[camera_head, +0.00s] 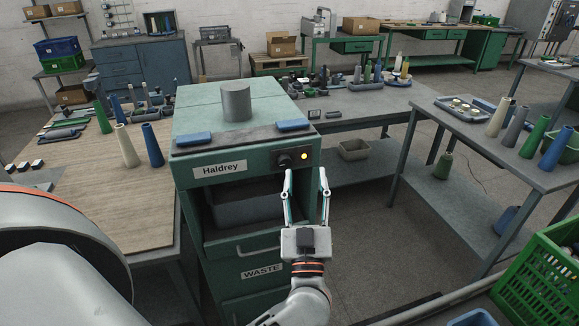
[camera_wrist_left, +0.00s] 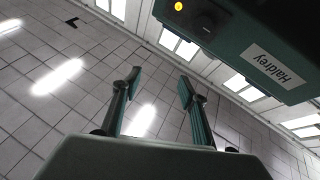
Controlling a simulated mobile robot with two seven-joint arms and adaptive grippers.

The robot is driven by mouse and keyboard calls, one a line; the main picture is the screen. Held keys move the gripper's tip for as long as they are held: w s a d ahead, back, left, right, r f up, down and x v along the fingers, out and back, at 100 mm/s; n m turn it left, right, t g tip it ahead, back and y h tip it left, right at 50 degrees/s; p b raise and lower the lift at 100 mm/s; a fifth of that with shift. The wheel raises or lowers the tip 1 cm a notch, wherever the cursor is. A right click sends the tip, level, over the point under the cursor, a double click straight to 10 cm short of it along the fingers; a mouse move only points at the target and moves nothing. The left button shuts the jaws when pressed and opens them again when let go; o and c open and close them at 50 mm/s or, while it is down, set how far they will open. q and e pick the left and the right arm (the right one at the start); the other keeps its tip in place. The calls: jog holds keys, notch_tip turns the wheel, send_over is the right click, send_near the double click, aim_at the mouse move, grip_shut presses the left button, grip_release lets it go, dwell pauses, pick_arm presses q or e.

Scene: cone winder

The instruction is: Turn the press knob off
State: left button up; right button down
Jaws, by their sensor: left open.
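The press (camera_head: 240,110) is a green cabinet labelled "Haldrey", with a grey cylinder (camera_head: 237,103) on top. Its dark round knob (camera_head: 284,161) is on the upper right of the front face, beside a lit yellow lamp (camera_head: 304,156). In the left wrist view, the knob (camera_wrist_left: 207,28) and lamp (camera_wrist_left: 178,6) show at the top, beyond the fingertips. My left gripper (camera_head: 306,182) is open and empty, just in front of and slightly below and right of the knob. It appears apart from the knob. My right gripper is not in view.
Blue pads (camera_head: 194,139) lie on the press's front top edge. Below are an open bay with a grey bin (camera_head: 245,200) and a drawer marked "WASTE" (camera_head: 262,271). A wooden table (camera_head: 100,190) adjoins at left. A green crate (camera_head: 545,275) stands lower right, with open floor between.

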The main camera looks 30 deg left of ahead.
aim_at(286, 164)
pick_arm(q)
jog(key=w+a+f+n+g, duration=0.1)
jog(key=w+a+g, duration=0.1)
jog(key=a, duration=0.1)
jog(key=w+a+f+n+g, duration=0.1)
jog(key=w+a+g, duration=0.1)
jog(key=a+g, duration=0.1)
jog(key=w+a+f+n+g+y, duration=0.1)
jog(key=w+a+f+g, duration=0.1)
jog(key=w+a+g, duration=0.1)
jog(key=shift+a+f+n+p, duration=0.1)
jog(key=shift+a+n+p, duration=0.15)
jog(key=shift+n+p, duration=0.1)
jog(key=c, duration=1.1)
